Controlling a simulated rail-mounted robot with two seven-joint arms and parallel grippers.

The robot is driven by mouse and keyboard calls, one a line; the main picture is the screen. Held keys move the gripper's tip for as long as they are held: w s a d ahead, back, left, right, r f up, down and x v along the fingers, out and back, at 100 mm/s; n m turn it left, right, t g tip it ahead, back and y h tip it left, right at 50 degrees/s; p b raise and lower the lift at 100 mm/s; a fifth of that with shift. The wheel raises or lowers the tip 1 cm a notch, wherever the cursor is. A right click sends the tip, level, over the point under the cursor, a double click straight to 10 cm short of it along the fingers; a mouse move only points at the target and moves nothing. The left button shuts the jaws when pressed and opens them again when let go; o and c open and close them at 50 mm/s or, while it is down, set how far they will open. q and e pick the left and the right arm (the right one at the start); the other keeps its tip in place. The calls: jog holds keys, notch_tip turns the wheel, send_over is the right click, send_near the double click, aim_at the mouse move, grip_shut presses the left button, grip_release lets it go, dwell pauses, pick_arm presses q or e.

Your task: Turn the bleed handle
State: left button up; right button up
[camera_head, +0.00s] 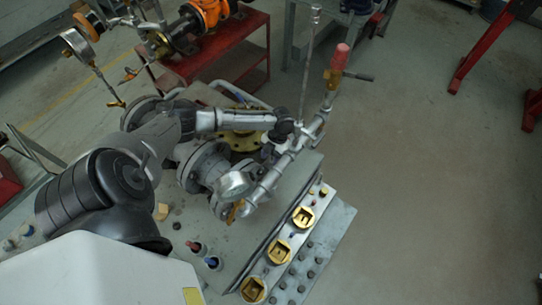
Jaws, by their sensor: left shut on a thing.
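The valve assembly (205,165) stands on a grey metal bench, with a slanting grey pipe (265,185) running along its right side. My left gripper (285,130) is dark and reaches in from the left to the upper part of this pipe. It is shut on a small part there, which I take to be the bleed handle; the fingers hide most of it, so its angle cannot be told. My right gripper is not in view.
A round gauge (235,185) sits below the gripper. A red-topped fitting (340,57) and a thin upright rod (309,60) rise beside it. Brass square sockets (303,216) line the bench edge. A red table (235,45) stands behind.

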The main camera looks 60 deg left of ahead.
pick_arm(q)
jog(key=n+h+p, duration=0.1)
jog(key=n+p, duration=0.1)
jog(key=shift+d+r+n+t, duration=0.1)
jog(key=shift+r+n+t, duration=0.05)
jog(key=shift+n+t, duration=0.2)
jog(key=n+t+h+p, duration=0.1)
jog(key=n, duration=0.3)
jog(key=shift+w+n+p, duration=0.1)
jog(key=shift+n+p, duration=0.25)
jog(key=shift+p, duration=0.05)
jog(key=n+t+p, duration=0.1)
jog(key=n, duration=0.1)
jog(key=n+t+p, duration=0.1)
jog(key=n, duration=0.2)
jog(key=shift+w+d+h, duration=0.1)
jog(key=shift+w+h, duration=0.05)
jog(key=shift+h, duration=0.15)
jog(key=shift+w+n+t+p, duration=0.15)
jog(key=shift+n+t+p, duration=0.75)
jog(key=shift+n, duration=1.1)
jog(key=o, duration=0.9)
